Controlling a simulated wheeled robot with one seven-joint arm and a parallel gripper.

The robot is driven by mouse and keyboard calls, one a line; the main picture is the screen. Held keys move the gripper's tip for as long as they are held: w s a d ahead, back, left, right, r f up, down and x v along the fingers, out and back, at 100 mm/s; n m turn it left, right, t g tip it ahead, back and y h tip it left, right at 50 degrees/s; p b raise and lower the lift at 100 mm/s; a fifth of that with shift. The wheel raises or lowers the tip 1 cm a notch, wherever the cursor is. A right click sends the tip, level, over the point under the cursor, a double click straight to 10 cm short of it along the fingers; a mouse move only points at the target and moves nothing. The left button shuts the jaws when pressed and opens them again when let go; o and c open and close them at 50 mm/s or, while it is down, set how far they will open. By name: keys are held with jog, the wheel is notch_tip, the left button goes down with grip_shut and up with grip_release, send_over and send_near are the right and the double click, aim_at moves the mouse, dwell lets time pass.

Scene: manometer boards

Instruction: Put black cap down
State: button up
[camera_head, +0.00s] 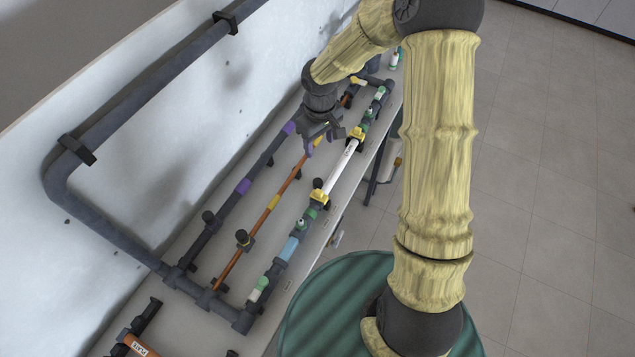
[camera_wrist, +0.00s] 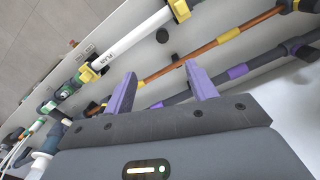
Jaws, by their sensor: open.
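My gripper (camera_head: 318,142) is over the far half of the pipe board, above the orange pipe (camera_head: 262,218). In the wrist view, its two purple fingers are wide apart with nothing between them, so my gripper (camera_wrist: 160,70) is open and empty. A small black round piece (camera_wrist: 162,35) shows on the pale board beyond the fingertips, between the white pipe (camera_wrist: 130,38) and the orange pipe. I cannot tell whether it is a loose cap. Black caps sit on short stubs at the dark pipe (camera_head: 208,217) and the orange pipe (camera_head: 242,237).
A dark pipe with purple bands (camera_head: 243,187) runs on the wall side. A thick grey pipe (camera_head: 150,82) crosses the wall. A green ribbed drum (camera_head: 310,310) stands near the board.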

jog(key=shift+f, duration=0.1)
jog(key=p, duration=0.1)
send_over(317, 180)
jog(key=f, duration=1.2)
jog(key=shift+s+d, duration=0.1)
jog(key=shift+d, duration=0.25)
jog(key=shift+f+p, duration=0.15)
jog(key=shift+p, duration=0.15)
jog(key=f, duration=0.2)
jog(key=f+p, duration=0.1)
jog(key=shift+a+f, duration=0.4)
jog(key=shift+f, duration=0.6)
jog(key=c, duration=1.1)
